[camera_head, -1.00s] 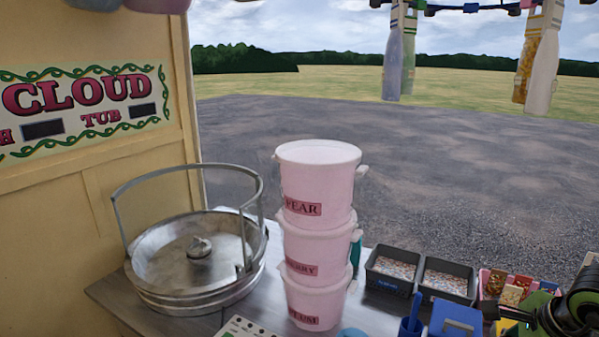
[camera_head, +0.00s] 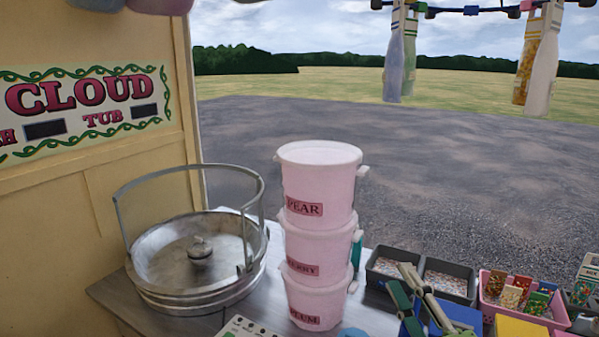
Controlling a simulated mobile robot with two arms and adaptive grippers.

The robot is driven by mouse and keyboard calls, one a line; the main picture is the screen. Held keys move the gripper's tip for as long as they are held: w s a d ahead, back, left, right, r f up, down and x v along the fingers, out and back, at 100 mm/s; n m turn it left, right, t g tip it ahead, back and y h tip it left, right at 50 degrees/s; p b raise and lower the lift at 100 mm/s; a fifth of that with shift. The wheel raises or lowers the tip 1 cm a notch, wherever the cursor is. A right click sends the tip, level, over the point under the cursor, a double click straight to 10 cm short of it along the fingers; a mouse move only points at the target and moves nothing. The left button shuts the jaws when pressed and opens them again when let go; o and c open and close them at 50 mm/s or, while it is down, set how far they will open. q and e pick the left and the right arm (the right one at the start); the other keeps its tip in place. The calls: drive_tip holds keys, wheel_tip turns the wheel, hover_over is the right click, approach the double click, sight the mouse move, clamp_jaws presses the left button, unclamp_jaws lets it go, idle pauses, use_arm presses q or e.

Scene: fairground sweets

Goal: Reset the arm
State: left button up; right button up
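My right gripper (camera_head: 398,279) shows at the lower right of the head view, in front of the grey bins and over the blue box (camera_head: 462,316). Its two greenish fingers point up and left, with their tips apart and nothing seen between them. The rest of my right arm is below the picture's edge. My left gripper is not in view.
Three stacked pink tubs (camera_head: 318,215) stand left of my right gripper. A round metal candyfloss pan (camera_head: 196,262) is further left. Grey bins (camera_head: 447,280), a pink basket (camera_head: 497,303) and a yellow block (camera_head: 520,327) crowd the right. Bottles (camera_head: 540,70) hang above.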

drive_tip(key=s+d+f+m+g+h, duration=0.1)
drive_tip(key=d+f+m+g+h, duration=0.15)
drive_tip(key=f+m, duration=0.3)
drive_tip(key=s+d+f+m+g+h, duration=0.1)
drive_tip(key=d+f+m+h, duration=0.3)
drive_tip(key=f, duration=0.2)
drive_tip(key=s+f+m+g, duration=0.6)
drive_tip(key=s+f, duration=0.4)
drive_tip(key=f, duration=0.5)
drive_tip(key=s+a+f+m+g+y, duration=0.1)
drive_tip(key=s+a+f+g, duration=0.1)
drive_tip(key=s+f+g, duration=0.35)
drive_tip(key=s+a+f+m+g, duration=0.1)
drive_tip(key=s+a+f+g, duration=0.15)
drive_tip(key=s, duration=0.55)
drive_tip(key=s+f+b, duration=0.2)
drive_tip(key=s+f, duration=0.1)
drive_tip(key=f, duration=2.7)
drive_tip(key=s+d+f+g+b, duration=0.1)
drive_tip(key=s+d+f, duration=0.2)
drive_tip(key=s+f, duration=1.2)
drive_tip(key=shift+s+d+f+n+g, duration=0.15)
drive_tip(key=shift+s+f+n+g, duration=0.05)
drive_tip(key=shift+s+n+g, duration=0.2)
drive_tip(key=shift+s, duration=0.25)
